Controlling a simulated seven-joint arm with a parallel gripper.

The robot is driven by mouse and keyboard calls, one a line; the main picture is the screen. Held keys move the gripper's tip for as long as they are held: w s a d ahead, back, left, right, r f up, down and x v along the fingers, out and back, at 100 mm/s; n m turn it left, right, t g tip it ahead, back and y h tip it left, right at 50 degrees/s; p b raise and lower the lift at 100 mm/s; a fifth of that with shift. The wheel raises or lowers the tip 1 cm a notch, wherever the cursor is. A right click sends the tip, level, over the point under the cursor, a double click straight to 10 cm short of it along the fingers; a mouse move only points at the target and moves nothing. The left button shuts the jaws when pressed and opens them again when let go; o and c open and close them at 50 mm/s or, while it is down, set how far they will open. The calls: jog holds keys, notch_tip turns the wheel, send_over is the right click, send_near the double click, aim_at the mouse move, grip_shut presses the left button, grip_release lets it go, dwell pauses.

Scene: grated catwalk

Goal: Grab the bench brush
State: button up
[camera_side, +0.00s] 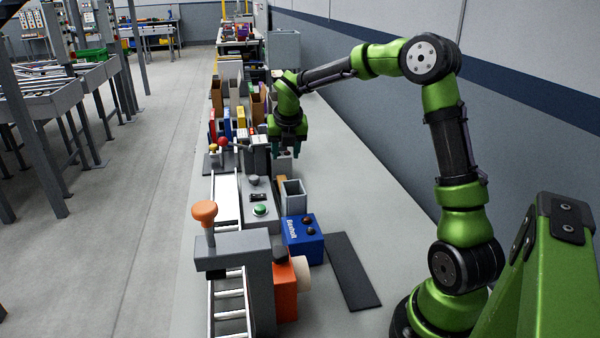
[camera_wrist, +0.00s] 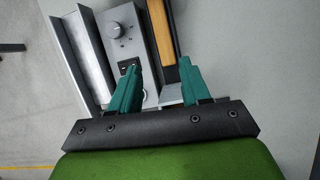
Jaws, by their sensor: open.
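My gripper (camera_side: 287,150) hangs over the crowded bench with its jaws pointing down. In the wrist view its two teal fingers (camera_wrist: 160,66) are apart, with nothing held between them. A long tan wooden piece with a dark strip along its right side, which looks like the bench brush (camera_wrist: 161,32), lies ahead of the gap between the fingertips, its near end closest to the right finger. In the side view only a small tan bit (camera_side: 281,182) shows behind a grey open box; I cannot tell whether it is the brush.
A grey control box with a knob (camera_wrist: 116,30) and a metal channel (camera_wrist: 85,55) lie left of the wooden piece. The grey open box (camera_side: 293,197), a blue box (camera_side: 303,243) and an orange-knobbed post (camera_side: 205,212) stand nearer the side camera. Bare bench lies to the right.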

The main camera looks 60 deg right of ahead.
jog(key=shift+n, duration=0.4)
jog(key=x, duration=1)
jog(key=shift+f, duration=0.35)
jog(key=shift+d+x, duration=0.15)
jog(key=shift+x, duration=1.45)
jog(key=shift+d+x, duration=0.15)
jog(key=shift+x, duration=1.4)
jog(key=shift+r, duration=0.1)
jog(key=c, duration=0.7)
jog(key=shift+c, duration=0.2)
